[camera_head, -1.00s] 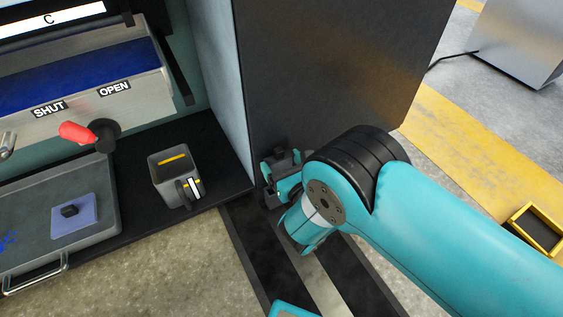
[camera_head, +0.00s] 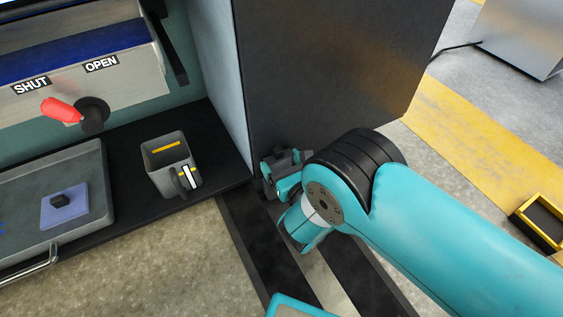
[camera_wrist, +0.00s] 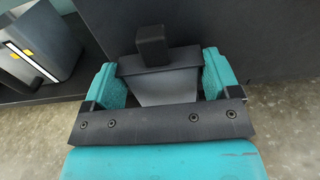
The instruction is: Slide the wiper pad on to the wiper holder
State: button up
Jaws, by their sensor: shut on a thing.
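My gripper (camera_wrist: 160,82) is shut on a grey tapered block with a black top and a square black knob (camera_wrist: 152,45), which looks to be the wiper pad. The knob points up between the teal fingers. In the head view my gripper (camera_head: 281,172) is partly hidden by my arm, in front of the dark cabinet side. I cannot make out the wiper holder for certain. A lavender square with a black knob (camera_head: 65,205) lies on the tray at the left.
A grey open container (camera_head: 168,165) with a yellow strip inside stands on the black ledge, left of my gripper; it also shows in the wrist view (camera_wrist: 38,45). The grey tray (camera_head: 85,165) lies further left. A red-knobbed lever (camera_head: 62,110) is above. The dark cabinet wall (camera_head: 330,75) is close behind.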

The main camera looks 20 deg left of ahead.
jog(key=shift+f+b, duration=2.5)
jog(key=shift+f, duration=0.5)
jog(key=o, duration=0.8)
jog(key=shift+f, duration=0.1)
jog(key=shift+c, duration=0.2)
